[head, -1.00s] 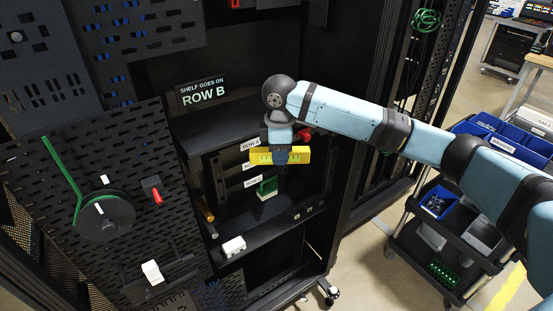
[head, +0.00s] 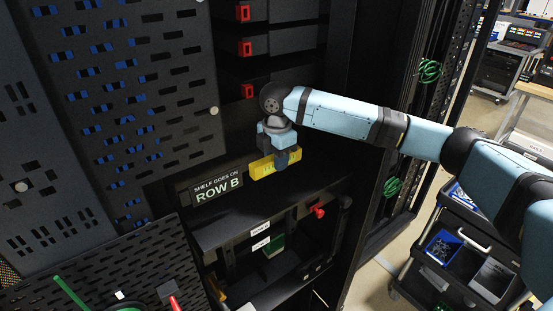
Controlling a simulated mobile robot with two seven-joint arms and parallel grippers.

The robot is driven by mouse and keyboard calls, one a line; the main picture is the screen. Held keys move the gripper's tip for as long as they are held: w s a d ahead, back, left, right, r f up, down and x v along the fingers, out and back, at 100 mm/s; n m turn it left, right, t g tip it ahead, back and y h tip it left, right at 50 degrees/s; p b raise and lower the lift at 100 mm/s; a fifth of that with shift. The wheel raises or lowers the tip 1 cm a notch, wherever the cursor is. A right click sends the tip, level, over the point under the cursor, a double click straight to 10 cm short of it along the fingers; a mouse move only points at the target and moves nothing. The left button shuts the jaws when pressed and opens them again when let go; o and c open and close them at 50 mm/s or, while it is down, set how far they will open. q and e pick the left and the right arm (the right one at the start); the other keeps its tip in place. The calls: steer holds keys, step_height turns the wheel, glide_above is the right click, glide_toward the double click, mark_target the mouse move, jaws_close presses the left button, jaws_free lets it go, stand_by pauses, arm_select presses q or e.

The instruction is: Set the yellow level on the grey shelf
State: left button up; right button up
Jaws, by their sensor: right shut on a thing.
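The yellow level (head: 262,168) is in my right gripper (head: 283,158), which is shut on it. The level is partly hidden by the gripper. I cannot tell whether the level touches the shelf. My left gripper is not in view.
The sign (head: 216,188) stands on the shelf's left part. Red-latched units (head: 290,45) sit above at the back. A perforated panel (head: 140,100) stands left of the opening. Below are a green item (head: 274,245) and a red knob (head: 318,211). A cart (head: 450,255) stands at right.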

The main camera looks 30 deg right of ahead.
steer(key=shift+f, duration=0.15)
glide_above(277, 192)
steer(key=shift+f, duration=2.55)
steer(key=shift+a+f, duration=0.1)
steer(key=shift+f, duration=1.25)
steer(key=shift+f, duration=0.1)
steer(key=shift+f, duration=0.2)
steer(key=o, duration=1.1)
steer(key=shift+c, duration=0.2)
